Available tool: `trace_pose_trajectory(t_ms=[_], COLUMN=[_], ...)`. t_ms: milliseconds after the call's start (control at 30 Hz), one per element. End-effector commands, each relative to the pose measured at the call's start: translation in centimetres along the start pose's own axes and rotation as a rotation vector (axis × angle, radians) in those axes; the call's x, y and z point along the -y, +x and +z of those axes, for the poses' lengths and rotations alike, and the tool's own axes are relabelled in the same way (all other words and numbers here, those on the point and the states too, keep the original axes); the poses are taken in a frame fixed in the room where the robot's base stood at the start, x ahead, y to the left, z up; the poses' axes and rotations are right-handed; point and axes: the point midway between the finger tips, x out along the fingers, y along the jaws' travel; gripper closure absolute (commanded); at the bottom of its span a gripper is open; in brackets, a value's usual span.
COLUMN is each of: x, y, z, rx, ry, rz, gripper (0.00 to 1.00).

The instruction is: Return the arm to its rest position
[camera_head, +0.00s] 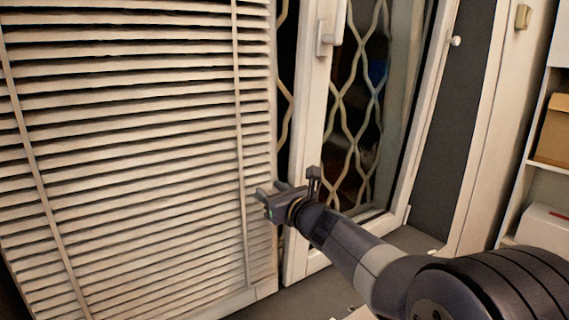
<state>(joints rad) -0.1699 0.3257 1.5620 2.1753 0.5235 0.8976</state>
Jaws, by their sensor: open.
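My gripper (287,184) is in the middle of the head view, at the end of my dark grey arm, which reaches in from the lower right. Its fingers are apart and I see nothing between them. It appears in front of the right edge of a white slatted shutter (140,150) and the white window frame (305,130). I cannot tell whether it touches either of them.
Behind the frame is a dark glass pane with a wavy metal grille (350,110). A white handle (327,38) is on the frame. At the right, a white shelf (548,180) holds a cardboard box (556,130) and a white box (545,228).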

Motion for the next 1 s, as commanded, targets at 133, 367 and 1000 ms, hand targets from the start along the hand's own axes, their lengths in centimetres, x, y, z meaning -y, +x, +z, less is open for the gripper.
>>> trace_pose_trajectory(t_ms=[133,367,1000], x=[0.0,0.0,0.0], y=[0.0,0.0,0.0], z=[2.0,4.3,10.6], rx=[0.0,0.0,0.0], ry=[0.0,0.001,-0.001], rz=[0.0,0.0,0.0], gripper=[0.56,0.56,0.56])
